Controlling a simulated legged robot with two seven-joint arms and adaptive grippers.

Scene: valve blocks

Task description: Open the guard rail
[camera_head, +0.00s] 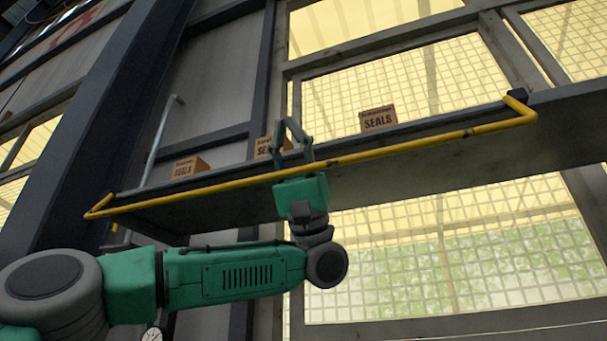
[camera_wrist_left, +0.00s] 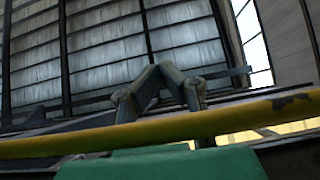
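The guard rail is a long yellow bar (camera_head: 400,149) along the front of a grey shelf, bent back at both ends. My left gripper (camera_head: 287,121) reaches up from below at the bar's middle, its fingers rising above bar height. In the left wrist view the bar (camera_wrist_left: 70,142) crosses in front of the finger bases, and the fingertips (camera_wrist_left: 160,72) lean together beyond it. The tips look nearly closed with nothing between them. I cannot tell whether the fingers touch the bar. My right gripper is out of view.
Boxes marked SEALS stand on the shelf: one right of the gripper (camera_head: 378,118), one behind it (camera_head: 263,147), one at left (camera_head: 188,167). A grey upright rod (camera_head: 161,142) stands at the shelf's left end. Mesh windows (camera_head: 440,245) lie behind; space below the shelf is clear.

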